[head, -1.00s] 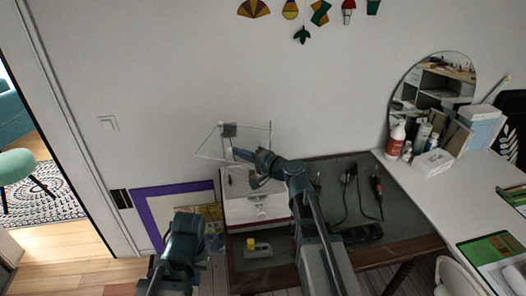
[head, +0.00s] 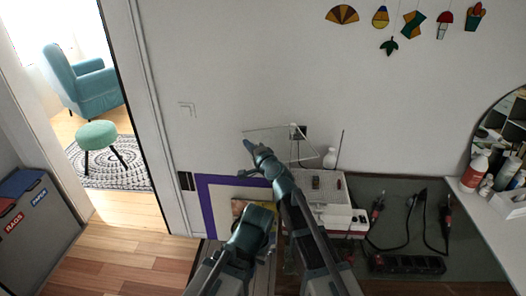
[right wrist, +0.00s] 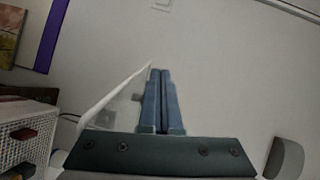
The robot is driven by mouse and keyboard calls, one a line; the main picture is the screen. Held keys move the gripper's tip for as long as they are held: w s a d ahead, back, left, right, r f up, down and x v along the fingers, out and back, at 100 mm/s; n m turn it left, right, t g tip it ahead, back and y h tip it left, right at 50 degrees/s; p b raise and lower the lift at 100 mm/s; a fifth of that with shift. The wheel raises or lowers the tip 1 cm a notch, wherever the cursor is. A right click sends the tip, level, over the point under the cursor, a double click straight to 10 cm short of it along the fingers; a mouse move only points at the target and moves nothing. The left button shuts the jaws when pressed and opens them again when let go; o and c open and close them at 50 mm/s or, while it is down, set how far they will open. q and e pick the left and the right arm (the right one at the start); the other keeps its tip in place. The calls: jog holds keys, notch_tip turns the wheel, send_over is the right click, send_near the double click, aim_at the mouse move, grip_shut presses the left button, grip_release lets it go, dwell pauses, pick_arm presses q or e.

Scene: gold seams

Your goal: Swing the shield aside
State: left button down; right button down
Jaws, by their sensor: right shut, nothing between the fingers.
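The shield (head: 288,150) is a clear, thin-edged panel in front of the wall, beside a small dark bracket above a white machine (head: 342,220). My right gripper (head: 248,146) is shut and empty at the shield's left end. In the right wrist view the shut fingers (right wrist: 160,98) point at the wall, and the shield's pale edge (right wrist: 118,92) runs close along their left side. I cannot tell whether they touch. My left arm is low in the middle of the head view; its fingers cannot be made out.
A perforated white box (head: 326,186) stands below the shield, with a white bottle (head: 330,158) behind it. Cabled tools and a dark power strip (head: 407,264) lie on the bench to the right. A purple frame (head: 205,205) leans at the wall to the left.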

jog(key=shift+w+a, duration=1.65)
jog(key=shift+w, duration=0.2)
